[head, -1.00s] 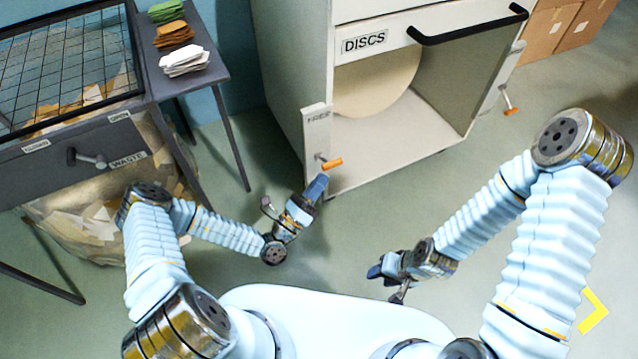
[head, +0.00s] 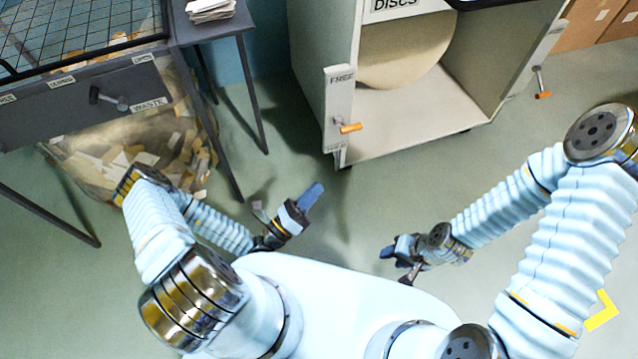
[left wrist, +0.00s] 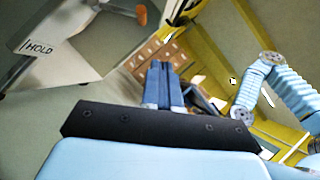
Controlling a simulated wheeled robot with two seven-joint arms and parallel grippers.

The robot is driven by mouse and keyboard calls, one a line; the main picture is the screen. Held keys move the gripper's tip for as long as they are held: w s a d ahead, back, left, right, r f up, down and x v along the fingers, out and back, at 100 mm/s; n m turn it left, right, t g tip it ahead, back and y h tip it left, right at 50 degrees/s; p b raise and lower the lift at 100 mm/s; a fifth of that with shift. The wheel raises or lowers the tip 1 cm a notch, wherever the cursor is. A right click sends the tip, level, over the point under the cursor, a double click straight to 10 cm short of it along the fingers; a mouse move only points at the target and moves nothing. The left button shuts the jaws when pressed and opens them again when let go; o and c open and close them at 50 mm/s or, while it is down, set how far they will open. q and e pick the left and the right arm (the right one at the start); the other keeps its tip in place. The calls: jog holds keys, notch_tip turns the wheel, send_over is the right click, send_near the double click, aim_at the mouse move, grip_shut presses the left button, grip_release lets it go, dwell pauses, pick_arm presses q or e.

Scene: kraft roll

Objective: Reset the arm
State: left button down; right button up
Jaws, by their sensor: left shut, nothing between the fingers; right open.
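My left gripper (head: 312,194) is in the head view, low in front of my body and left of the middle. Its blue fingers are together with nothing between them, and they point up and to the right, well short of the cabinet. The fingers also show in the left wrist view (left wrist: 163,88), closed side by side. My right gripper (head: 388,258) is right of the middle, near the front of my body, with its fingers pointing left. It is open and empty, apart from any object.
A pale cabinet (head: 345,235) labelled DISCS stands ahead, its open bay holding a large tan disc (head: 405,55). An orange-tipped handle (head: 350,127) sticks out by the FREE label. A grey table with a WASTE drawer (head: 80,110) stands at left. Floor between is clear.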

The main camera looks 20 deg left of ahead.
dwell(0.5)
pick_arm(q)
jog(key=s+d+f+m+g+h, duration=0.1)
jog(key=s+d+m+g+h, duration=0.2)
jog(key=s+d+m+g, duration=0.65)
jog(key=s+d+f+m+g+h, duration=0.15)
jog(key=s+m+g, duration=0.45)
jog(key=m+g, duration=0.7)
jog(key=s+a+f+m+g+y, duration=0.3)
jog(key=a+f+m+y, duration=0.3)
jog(key=m+y, duration=0.2)
jog(key=w+a+m+t+y, duration=0.2)
jog(key=w+m+t+y, duration=0.2)
jog(key=w, duration=0.6)
jog(key=m+t, duration=0.2)
jog(key=shift+w+a+m, duration=0.25)
jog(key=shift+m, duration=0.1)
